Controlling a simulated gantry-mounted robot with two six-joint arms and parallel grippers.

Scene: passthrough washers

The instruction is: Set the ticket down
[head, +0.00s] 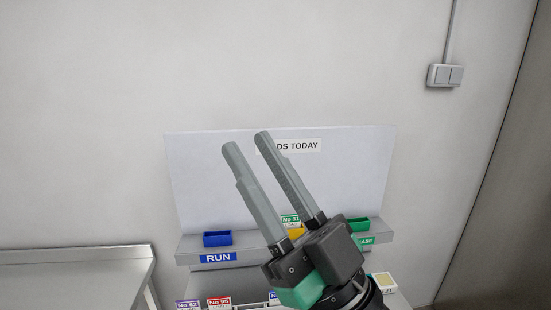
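My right gripper (247,143) rises from the lower right in front of the white board. Its two grey fingers point up and stand apart, with nothing visible between them. A card with a green band (291,218), seemingly reading "No 31", stands at a yellow holder (295,232) on the ledge and shows between the fingers. Its lower part is hidden or too small to read. Other number tickets show at the bottom edge: a purple "No 62" (187,304) and a red "No 95" (219,302). I cannot tell which ticket the task means. My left gripper is out of view.
A blue bin (217,239) stands on the ledge above a "RUN" label (218,258). A green bin (359,225) stands at the ledge's right, partly behind my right gripper. A white box with a tan square (384,281) is lower right. A bare grey table (75,262) is left.

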